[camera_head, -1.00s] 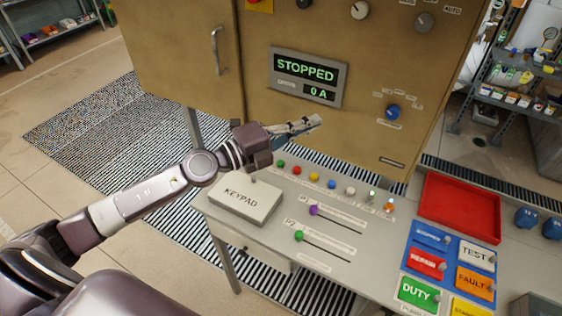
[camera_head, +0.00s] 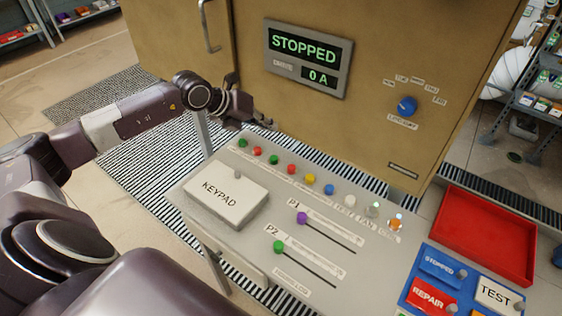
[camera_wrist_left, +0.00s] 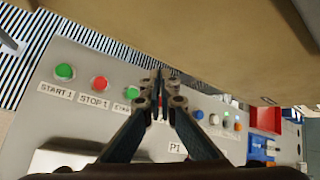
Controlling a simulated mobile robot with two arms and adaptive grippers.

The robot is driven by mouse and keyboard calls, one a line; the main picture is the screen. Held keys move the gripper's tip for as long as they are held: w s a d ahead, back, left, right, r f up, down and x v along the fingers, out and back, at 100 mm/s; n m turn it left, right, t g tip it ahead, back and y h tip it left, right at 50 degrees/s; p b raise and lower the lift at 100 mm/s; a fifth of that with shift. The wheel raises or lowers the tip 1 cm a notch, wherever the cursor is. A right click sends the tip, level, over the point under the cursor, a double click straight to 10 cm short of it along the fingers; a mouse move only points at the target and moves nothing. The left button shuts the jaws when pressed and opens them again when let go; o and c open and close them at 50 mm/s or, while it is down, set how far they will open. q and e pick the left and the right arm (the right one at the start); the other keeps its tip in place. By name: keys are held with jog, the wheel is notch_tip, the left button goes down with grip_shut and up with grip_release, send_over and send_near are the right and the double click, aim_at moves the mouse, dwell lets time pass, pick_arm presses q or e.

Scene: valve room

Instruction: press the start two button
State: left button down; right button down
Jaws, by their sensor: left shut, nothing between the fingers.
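A row of round buttons runs along the back of the grey console. The third from the left, a green button (camera_head: 273,159), sits where start two fits; its label is too small to read there. In the left wrist view the same green button (camera_wrist_left: 132,91) has a label partly hidden by my fingers. The buttons left of it read START 1 (camera_wrist_left: 64,72) and STOP 1 (camera_wrist_left: 100,83). My left gripper (camera_head: 270,123) is shut and empty, above and behind the row, apart from the buttons in the head view. Its fingertips (camera_wrist_left: 158,74) show beside the green button. My right gripper is out of view.
The brown cabinet (camera_head: 350,130) with its STOPPED display (camera_head: 305,55) stands close behind the console. A keypad box (camera_head: 225,192), two sliders (camera_head: 301,218), a red tray (camera_head: 484,236) and mode plates (camera_head: 440,266) occupy the console.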

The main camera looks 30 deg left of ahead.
aim_at(272, 158)
pick_arm(q)
jog(key=shift+w+d+f, duration=0.1)
jog(key=shift+f, duration=0.2)
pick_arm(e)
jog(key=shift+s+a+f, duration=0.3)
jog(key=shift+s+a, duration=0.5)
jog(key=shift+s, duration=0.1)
